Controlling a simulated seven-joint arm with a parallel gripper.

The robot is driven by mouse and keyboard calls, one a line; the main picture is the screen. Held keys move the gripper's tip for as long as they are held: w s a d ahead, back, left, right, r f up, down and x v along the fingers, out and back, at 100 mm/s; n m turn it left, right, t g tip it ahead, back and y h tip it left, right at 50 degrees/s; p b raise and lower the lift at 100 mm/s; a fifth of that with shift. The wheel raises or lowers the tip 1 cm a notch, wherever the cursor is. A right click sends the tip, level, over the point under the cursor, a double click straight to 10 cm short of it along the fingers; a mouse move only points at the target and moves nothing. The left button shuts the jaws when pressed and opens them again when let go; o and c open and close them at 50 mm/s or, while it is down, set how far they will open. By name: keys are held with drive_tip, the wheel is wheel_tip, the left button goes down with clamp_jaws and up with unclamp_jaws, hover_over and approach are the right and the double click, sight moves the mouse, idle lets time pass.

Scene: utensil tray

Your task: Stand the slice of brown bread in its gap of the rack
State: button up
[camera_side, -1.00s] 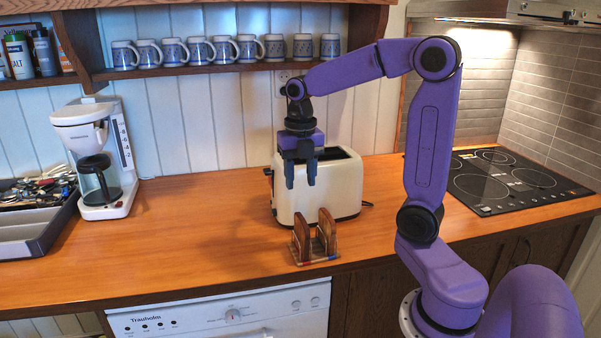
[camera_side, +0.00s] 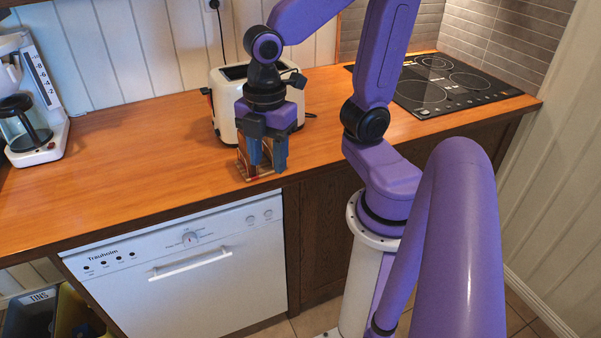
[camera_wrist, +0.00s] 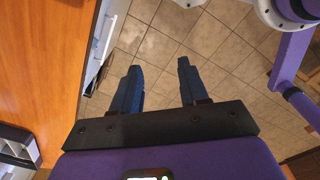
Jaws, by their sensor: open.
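The small rack (camera_side: 244,168) stands near the counter's front edge in the side view, with brown upright parts. My gripper (camera_side: 267,168) points down in front of it and hides most of it. I cannot pick out the slice of brown bread from the rack's brown parts, nor tell which gap is free. In the wrist view my gripper (camera_wrist: 158,66) has its two fingers apart, with nothing between them but the tiled floor behind.
A white toaster (camera_side: 226,112) stands close behind my gripper. A coffee maker (camera_side: 35,105) is at the far left and a black hob (camera_side: 440,85) at the right. The wooden counter (camera_side: 150,145) is clear left of the rack. A dishwasher (camera_side: 190,275) sits below the front edge.

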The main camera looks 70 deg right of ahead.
drive_tip(key=s+f+m, duration=0.2)
drive_tip(key=s+m, duration=0.2)
drive_tip(key=s, duration=0.2)
drive_tip(key=shift+s+a, duration=0.4)
drive_tip(key=shift+a, duration=0.05)
idle(0.9)
